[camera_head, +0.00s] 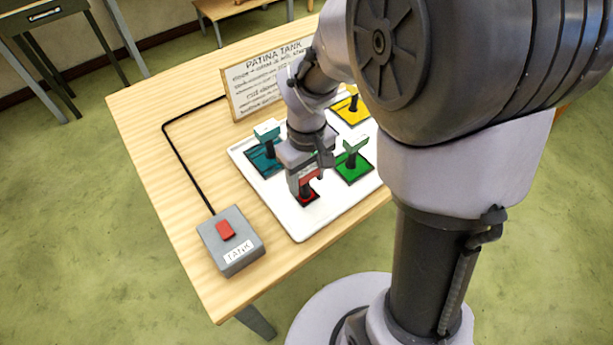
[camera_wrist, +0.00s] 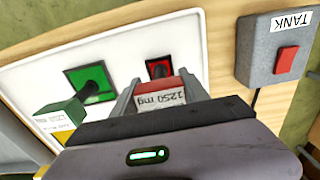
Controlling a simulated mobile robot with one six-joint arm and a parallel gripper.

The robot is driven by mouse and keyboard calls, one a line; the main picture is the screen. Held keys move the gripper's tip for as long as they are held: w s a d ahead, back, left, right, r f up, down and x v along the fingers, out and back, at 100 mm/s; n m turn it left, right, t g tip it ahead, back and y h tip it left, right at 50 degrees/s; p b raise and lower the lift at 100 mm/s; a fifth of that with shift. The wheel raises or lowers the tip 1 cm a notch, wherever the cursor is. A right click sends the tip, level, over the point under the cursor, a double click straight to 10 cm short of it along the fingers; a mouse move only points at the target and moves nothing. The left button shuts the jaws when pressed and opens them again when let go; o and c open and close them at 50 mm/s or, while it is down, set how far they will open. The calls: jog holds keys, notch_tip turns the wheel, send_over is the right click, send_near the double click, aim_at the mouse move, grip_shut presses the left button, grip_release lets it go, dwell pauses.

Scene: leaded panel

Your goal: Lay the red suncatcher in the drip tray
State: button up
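The red suncatcher (camera_head: 308,198) is a small red, dark-edged square with an upright stem and a red-and-white grip block. It is on or just above a white shallow tray (camera_head: 305,226). In the wrist view its block, marked "1250 mg" (camera_wrist: 160,94), sits between my fingertips, which appear to touch both sides. My gripper (camera_head: 304,180) points down over it and looks shut on the block. The red square (camera_wrist: 158,68) shows beyond the fingers. I cannot tell whether it is lifted. No separate tray labelled as a drip tray shows; my arm hides part of the table.
Green (camera_head: 353,167), teal (camera_head: 265,160) and yellow (camera_head: 351,110) pieces with upright grips stand close by on the white tray. A grey TANK switch box (camera_head: 232,242) with a red button is at the left. A "PATINA TANK" sign (camera_head: 265,82) stands behind.

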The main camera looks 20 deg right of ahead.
jog(key=o, duration=0.4)
notch_tip(320, 180, up, 13)
jog(key=p, duration=0.5)
jog(key=shift+s+f+p, duration=0.1)
jog(key=shift+p, duration=0.2)
jog(key=s+a+r+m+t, duration=0.1)
jog(key=s+r+m+t, duration=0.1)
jog(key=s+r, duration=0.1)
jog(key=s+a+r+m+t+y, duration=0.1)
jog(key=s+r+m+t, duration=0.1)
jog(key=s, duration=0.3)
jog(key=s+a+r+m+t+y, duration=0.1)
jog(key=s+a+r+m, duration=0.1)
jog(key=s+r+m, duration=0.1)
jog(key=shift+s+r+m+t, duration=0.3)
jog(key=shift+s+m+t, duration=0.15)
jog(key=shift+s, duration=0.35)
